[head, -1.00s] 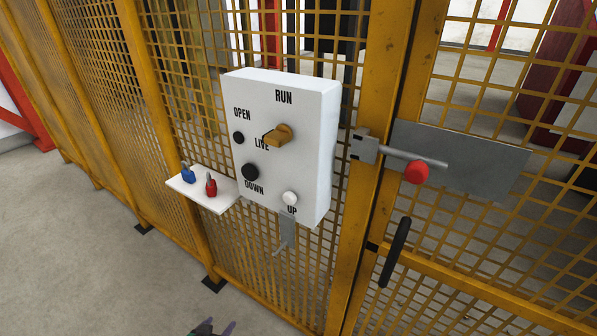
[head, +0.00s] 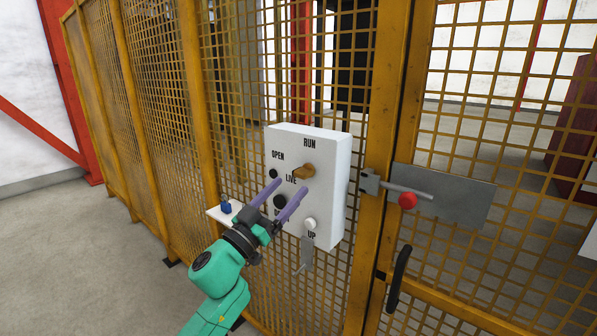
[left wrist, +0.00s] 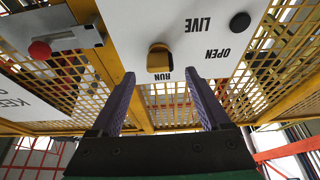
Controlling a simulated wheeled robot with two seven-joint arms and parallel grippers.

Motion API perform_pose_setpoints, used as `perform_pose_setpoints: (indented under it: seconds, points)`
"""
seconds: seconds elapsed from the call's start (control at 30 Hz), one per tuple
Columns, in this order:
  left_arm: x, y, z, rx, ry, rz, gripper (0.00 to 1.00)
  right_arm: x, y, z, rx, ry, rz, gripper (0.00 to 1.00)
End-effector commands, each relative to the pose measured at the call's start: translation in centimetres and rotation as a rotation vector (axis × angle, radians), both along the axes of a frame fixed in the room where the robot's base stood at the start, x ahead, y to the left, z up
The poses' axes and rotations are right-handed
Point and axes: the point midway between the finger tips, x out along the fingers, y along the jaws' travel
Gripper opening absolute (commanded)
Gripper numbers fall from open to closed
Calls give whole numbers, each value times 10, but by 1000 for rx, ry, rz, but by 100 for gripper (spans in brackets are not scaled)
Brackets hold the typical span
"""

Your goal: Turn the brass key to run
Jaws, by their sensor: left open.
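The brass key (head: 304,171) is on the front of the white control box (head: 341,185), below the word RUN and close to the word LIVE. In the head view its handle points left, toward LIVE. My left gripper (head: 290,187) is open and empty in front of the box, its purple fingers reaching up toward the key from below. In the left wrist view the key (left wrist: 160,60) lies between and beyond the fingertips of my left gripper (left wrist: 157,84), apart from them. My right gripper is not in view.
A black button (head: 273,174) and a white button (head: 310,223) are on the box. A bolt with a red knob (head: 407,200) and a black handle (head: 398,278) are to the right. Yellow mesh fencing surrounds the box.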

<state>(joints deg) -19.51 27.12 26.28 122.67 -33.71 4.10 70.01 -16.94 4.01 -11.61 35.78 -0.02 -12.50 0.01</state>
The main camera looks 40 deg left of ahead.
Motion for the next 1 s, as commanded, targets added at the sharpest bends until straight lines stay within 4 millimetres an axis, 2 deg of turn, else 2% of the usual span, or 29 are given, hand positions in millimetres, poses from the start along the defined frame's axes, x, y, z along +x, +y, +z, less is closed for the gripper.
perform_pose_setpoints:
  seconds: [0.03, 0.2, 0.5, 0.53, 0.73, 1.0]
  points:
    - [11, 1, 10, 0, -3, 1, 80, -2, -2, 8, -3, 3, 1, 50]
    - [38, 1, 18, -2, -1, 1, 80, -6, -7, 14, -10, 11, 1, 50]
    - [45, 1, 17, -2, 2, 1, 80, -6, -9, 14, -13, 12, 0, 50]
    - [44, 1, 17, -2, 2, 1, 76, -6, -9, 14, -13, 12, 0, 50]
    - [44, 1, 17, -1, 2, 1, 0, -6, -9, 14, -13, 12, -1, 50]
    - [44, 1, 17, 15, 2, 1, 0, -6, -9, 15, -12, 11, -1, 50]
